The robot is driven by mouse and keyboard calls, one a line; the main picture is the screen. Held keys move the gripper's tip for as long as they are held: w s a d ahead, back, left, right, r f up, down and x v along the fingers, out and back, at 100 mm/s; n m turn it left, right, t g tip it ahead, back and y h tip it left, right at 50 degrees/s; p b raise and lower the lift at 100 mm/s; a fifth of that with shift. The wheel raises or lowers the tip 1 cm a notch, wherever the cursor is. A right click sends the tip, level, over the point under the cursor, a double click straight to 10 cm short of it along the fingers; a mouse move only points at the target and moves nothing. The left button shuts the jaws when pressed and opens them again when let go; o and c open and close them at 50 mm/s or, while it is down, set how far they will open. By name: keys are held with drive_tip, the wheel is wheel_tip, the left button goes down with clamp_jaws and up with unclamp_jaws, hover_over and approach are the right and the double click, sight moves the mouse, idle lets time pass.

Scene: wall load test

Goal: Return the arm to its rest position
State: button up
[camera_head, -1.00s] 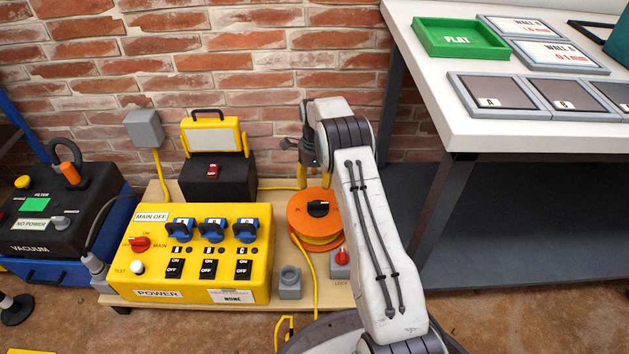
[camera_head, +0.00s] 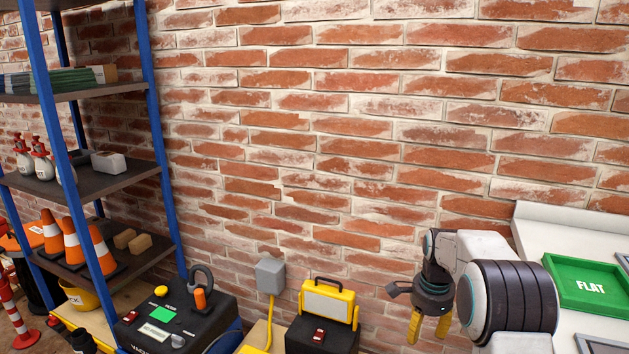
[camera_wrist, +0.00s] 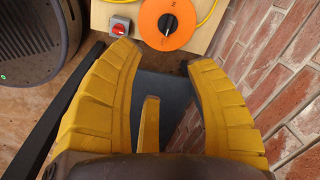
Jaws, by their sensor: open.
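My gripper (camera_head: 429,326) hangs from my white and black arm at the lower right of the head view, in front of the brick wall. Its yellow fingers point down. In the wrist view my gripper (camera_wrist: 160,85) has its yellow fingers spread apart, with nothing between them. The fingers hang above the floor beside the board; an orange cable reel (camera_wrist: 167,22) and a grey box with a red switch (camera_wrist: 120,26) lie beyond the fingertips.
A blue-posted shelf (camera_head: 85,92) with cones and bottles stands at the left. The black vacuum unit (camera_head: 178,322), a yellow work light (camera_head: 328,303) and a grey wall box (camera_head: 270,275) line the wall. A green FLAT tray (camera_head: 590,284) sits on the white table (camera_head: 540,225) at the right.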

drive_tip(key=s+a+r+n+p, duration=0.25)
drive_tip(key=s+r+p, duration=0.25)
drive_tip(key=r, duration=0.4)
drive_tip(key=s+a+r+n+t+p, duration=0.1)
drive_tip(key=s+r+n+p, duration=0.3)
drive_tip(key=r, duration=0.5)
drive_tip(key=s+a+r+n+p, duration=0.1)
drive_tip(key=s+r+p, duration=0.4)
drive_tip(key=r, duration=0.4)
drive_tip(key=s+a+r+n+p, duration=0.1)
drive_tip(key=s+r+n+p, duration=0.3)
drive_tip(key=s, duration=0.5)
drive_tip(key=s+a+r+n+t+p, duration=0.1)
drive_tip(key=s+r+n+p, duration=0.3)
drive_tip(key=s+r+p, duration=0.4)
drive_tip(key=shift+s+a+r+n+p, duration=0.4)
drive_tip(key=shift+s+p, duration=0.25)
drive_tip(key=shift+p, duration=0.55)
